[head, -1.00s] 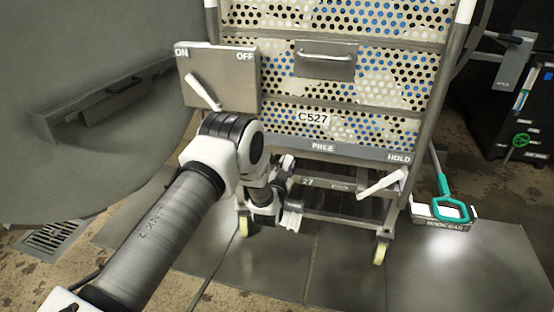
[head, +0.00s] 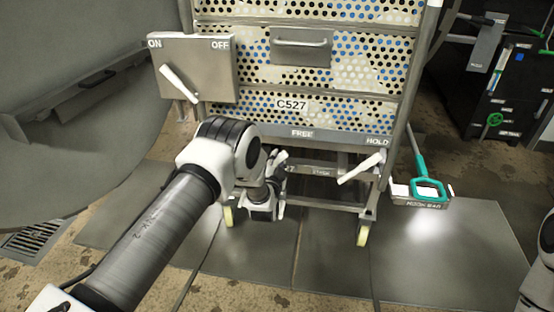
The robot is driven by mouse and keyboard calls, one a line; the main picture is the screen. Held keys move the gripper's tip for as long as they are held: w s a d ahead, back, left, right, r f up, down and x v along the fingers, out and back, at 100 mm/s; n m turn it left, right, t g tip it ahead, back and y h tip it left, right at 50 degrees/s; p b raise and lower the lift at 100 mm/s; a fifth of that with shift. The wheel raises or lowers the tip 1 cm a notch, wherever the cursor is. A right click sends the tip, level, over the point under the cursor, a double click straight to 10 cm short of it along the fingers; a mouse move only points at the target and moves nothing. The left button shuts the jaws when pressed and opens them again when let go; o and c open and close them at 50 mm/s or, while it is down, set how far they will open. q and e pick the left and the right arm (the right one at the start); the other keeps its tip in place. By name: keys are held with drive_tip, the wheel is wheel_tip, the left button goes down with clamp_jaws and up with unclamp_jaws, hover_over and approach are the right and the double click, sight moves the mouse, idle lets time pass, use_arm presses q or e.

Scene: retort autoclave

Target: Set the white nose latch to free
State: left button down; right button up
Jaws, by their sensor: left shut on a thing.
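The white nose latch (head: 362,168) is a white lever low on the front of the cart, below the grey strip with FREE at its middle and HOLD at its right. It slants up to the right, its upper end under HOLD. My left gripper (head: 274,186) is low at the cart's front, left of the latch and apart from it in the picture. It looks shut, but its wrist and the cart's shadow hide what is between its fingers. My right gripper is out of view; a white and black part of my right arm (head: 541,262) shows at the right edge.
A box with a white ON/OFF lever (head: 180,83) stands left of the cart, its lever toward ON. The perforated cart (head: 290,107) marked C527 stands on casters. A teal-handled hook bar (head: 428,188) is at right. A large grey round door (head: 70,110) fills the left. Floor at front right is clear.

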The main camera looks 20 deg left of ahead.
use_arm(q)
drive_tip(key=shift+f, duration=0.1)
drive_tip(key=c, duration=1)
unclamp_jaws()
drive_tip(key=shift+d, duration=0.1)
drive_tip(key=shift+o, duration=0.2)
drive_tip(key=v, duration=1.2)
drive_tip(key=shift+f, duration=0.15)
